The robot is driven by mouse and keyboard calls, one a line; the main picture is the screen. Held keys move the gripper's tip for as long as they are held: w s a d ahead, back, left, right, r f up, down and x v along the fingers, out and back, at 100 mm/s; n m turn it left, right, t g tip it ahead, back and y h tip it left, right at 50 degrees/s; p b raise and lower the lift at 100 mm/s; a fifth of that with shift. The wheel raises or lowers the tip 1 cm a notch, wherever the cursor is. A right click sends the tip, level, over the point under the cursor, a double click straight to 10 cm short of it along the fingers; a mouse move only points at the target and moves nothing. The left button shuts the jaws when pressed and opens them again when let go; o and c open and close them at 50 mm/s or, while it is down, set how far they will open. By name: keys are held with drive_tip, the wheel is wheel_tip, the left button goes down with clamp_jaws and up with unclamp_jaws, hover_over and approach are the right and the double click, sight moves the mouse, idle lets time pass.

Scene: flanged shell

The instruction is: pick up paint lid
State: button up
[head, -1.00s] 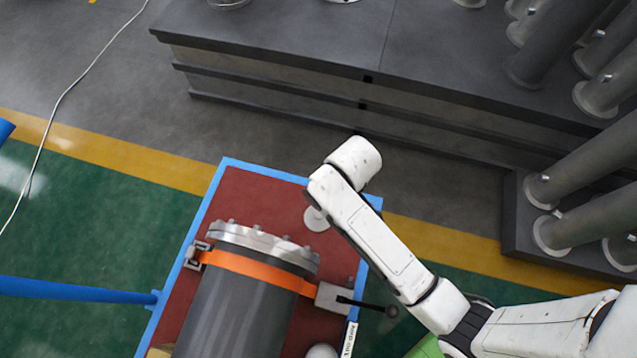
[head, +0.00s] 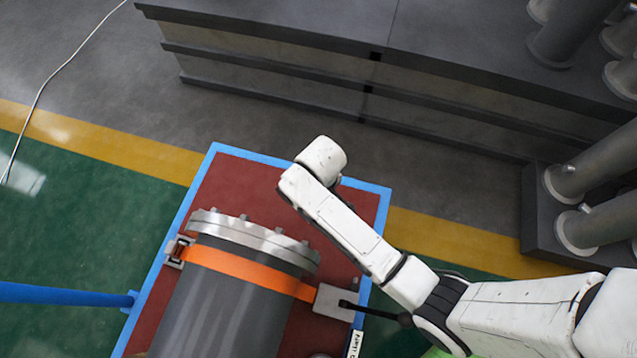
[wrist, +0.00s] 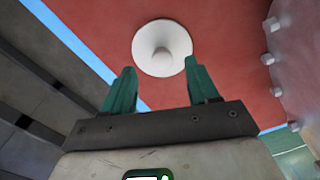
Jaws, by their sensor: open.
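The paint lid (wrist: 162,47) is a white round disc with a knob at its middle, lying on the red top of a blue-edged cart. In the wrist view it is just beyond my gripper (wrist: 159,68), whose green fingers are spread apart with nothing between them. The lid appears roughly centred between the fingertips and clear of them. In the head view, my arm covers the lid and my gripper's fingers do not show.
A grey flanged shell (head: 230,300) with an orange strap (head: 240,270) lies on the cart (head: 225,185), close to the lid. A dark platform (head: 260,75) stands behind the cart. Grey pipes (head: 590,165) stand at the right. The cart's far left corner is clear.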

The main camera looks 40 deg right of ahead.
wheel_tip(320, 180, down, 5)
drive_tip(key=b, duration=0.3)
drive_tip(key=shift+a+f+b, duration=0.1)
drive_tip(key=shift+a+b, duration=0.05)
drive_tip(key=shift+b, duration=0.15)
drive_tip(key=shift+c, duration=0.3)
clamp_jaws()
